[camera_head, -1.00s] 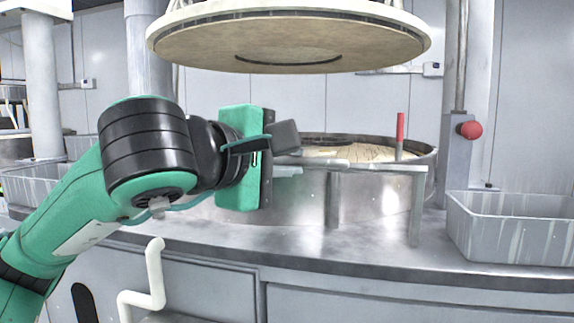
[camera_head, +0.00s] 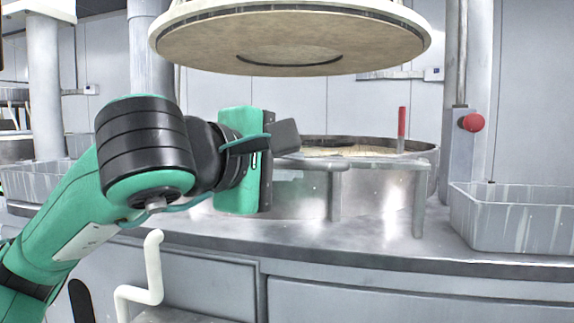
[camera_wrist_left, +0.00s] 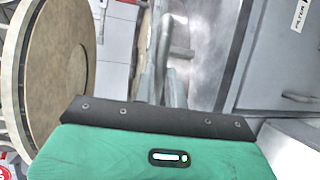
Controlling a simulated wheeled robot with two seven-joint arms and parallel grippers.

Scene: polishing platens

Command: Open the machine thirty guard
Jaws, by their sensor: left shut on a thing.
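The guard shows as a grey metal rail (camera_head: 385,162) with upright posts, in front of the round metal basin (camera_head: 436,172) in the head view. My left gripper (camera_head: 284,158) is at the rail's left end and shut on it; the green gripper body and dark plate hide part of the contact. In the left wrist view, grey bars (camera_wrist_left: 160,65) run away from the gripper's dark plate, and the fingertips are hidden. A red upright handle (camera_head: 401,122) stands at the basin's right side. My right gripper is not in view.
A large round disc (camera_head: 290,45) hangs above the basin. A grey bin (camera_head: 515,215) stands on the right of the counter (camera_head: 330,240). A red knob (camera_head: 472,122) sits on a post, and a white bent pipe (camera_head: 153,265) rises in front on the left.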

